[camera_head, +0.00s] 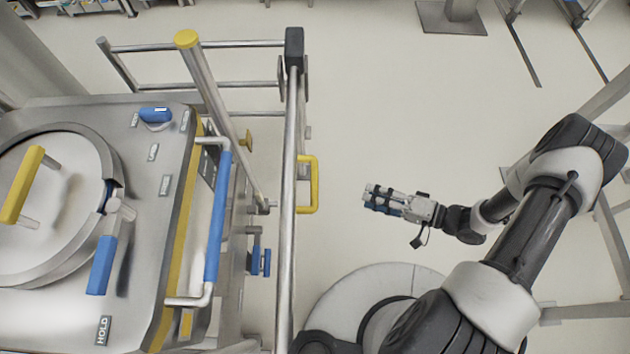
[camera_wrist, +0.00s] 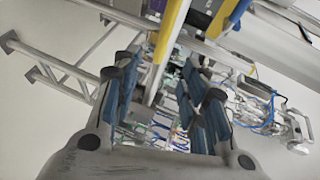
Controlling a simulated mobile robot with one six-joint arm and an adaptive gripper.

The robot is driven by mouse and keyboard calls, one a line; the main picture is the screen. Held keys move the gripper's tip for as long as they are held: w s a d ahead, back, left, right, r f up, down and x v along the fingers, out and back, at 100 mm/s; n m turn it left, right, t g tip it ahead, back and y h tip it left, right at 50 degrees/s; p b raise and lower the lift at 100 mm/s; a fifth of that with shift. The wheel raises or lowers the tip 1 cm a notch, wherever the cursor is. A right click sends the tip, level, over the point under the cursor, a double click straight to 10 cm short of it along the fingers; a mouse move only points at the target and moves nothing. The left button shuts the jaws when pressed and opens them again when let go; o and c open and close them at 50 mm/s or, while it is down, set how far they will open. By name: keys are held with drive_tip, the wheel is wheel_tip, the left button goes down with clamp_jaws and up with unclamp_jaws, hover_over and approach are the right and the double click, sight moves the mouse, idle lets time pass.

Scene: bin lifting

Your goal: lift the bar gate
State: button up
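The bar gate (camera_head: 290,135) is a metal rail frame. Its long bar runs down the picture beside the machine, with a dark block at its top corner. A yellow handle (camera_head: 314,184) sticks out from its right side. My gripper (camera_head: 366,197) is to the right of this handle, apart from it and pointing left towards it. In the wrist view my gripper (camera_wrist: 160,85) has its blue-padded fingers spread apart, with nothing held between them. Metal rails (camera_wrist: 55,68) show at the left there. A yellow strip (camera_wrist: 168,45) lies ahead between the fingers; I cannot tell if it is the handle.
Left of the gate stands a steel machine (camera_head: 140,220) with a round lid, a yellow lid handle (camera_head: 22,186) and a long blue handle (camera_head: 217,215). The floor (camera_head: 400,110) beyond my gripper is clear.

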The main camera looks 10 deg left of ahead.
drive_tip(key=b, duration=0.3)
approach(314, 184)
drive_tip(key=x, duration=0.7)
drive_tip(key=f+x, duration=0.1)
drive_tip(key=x, duration=0.2)
drive_tip(key=shift+w+a+f, duration=0.1)
drive_tip(key=shift+w, duration=0.25)
clamp_jaws()
